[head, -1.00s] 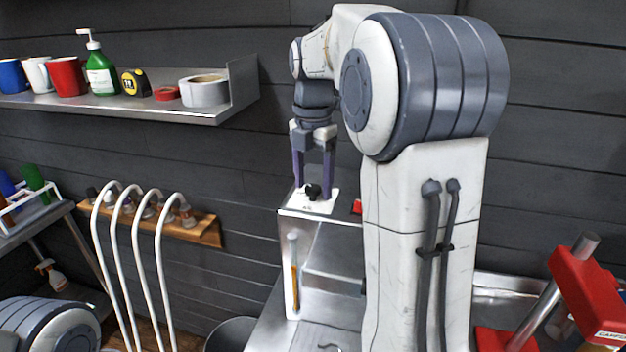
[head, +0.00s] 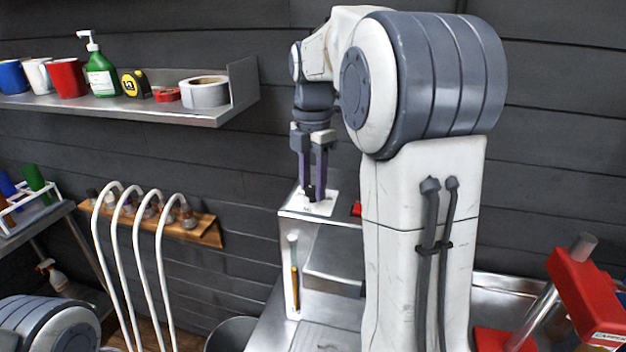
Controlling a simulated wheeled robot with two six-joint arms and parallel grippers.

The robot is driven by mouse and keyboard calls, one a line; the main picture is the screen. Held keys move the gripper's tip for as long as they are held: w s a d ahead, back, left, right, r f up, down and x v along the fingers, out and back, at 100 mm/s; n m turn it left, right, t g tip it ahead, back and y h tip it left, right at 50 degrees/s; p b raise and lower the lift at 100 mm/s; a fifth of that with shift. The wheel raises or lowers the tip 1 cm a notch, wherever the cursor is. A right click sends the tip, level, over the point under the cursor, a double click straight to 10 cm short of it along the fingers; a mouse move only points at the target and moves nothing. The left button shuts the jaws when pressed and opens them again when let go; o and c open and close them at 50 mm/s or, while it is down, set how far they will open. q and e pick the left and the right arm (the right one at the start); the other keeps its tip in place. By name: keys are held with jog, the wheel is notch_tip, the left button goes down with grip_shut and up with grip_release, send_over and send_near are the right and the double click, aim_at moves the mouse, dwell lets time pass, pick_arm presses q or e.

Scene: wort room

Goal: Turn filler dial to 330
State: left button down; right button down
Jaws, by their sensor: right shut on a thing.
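The filler (head: 325,220) is a steel box with a sight tube on its front, standing on the metal bench. A white dial plate (head: 327,208) lies on its top. My right gripper (head: 313,194) points straight down at the plate, shut on the dark dial knob. The fingers hide nearly all of the knob, and its pointer and the plate's marks cannot be read. My left gripper is not in view.
A red-handled capper (head: 585,295) stands at the right. A wall shelf (head: 150,108) at upper left holds mugs, a green pump bottle and tape rolls. White curved pipes (head: 165,250) rise at left. My right arm hides the bench's middle.

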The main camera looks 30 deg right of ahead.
jog(key=m+p, duration=0.1)
jog(key=m, duration=0.4)
jog(key=shift+r+m+p, duration=0.1)
jog(key=shift+m+p, duration=0.2)
jog(key=shift+p, duration=0.1)
jog(key=m+p, duration=0.1)
jog(key=m, duration=0.4)
jog(key=m+p, duration=0.1)
jog(key=m, duration=0.4)
jog(key=shift+m+p, duration=0.3)
jog(key=shift+m, duration=0.1)
jog(key=m+p, duration=0.1)
jog(key=m, duration=0.4)
jog(key=shift+m, duration=0.4)
jog(key=shift+c, duration=2.2)
grip_release()
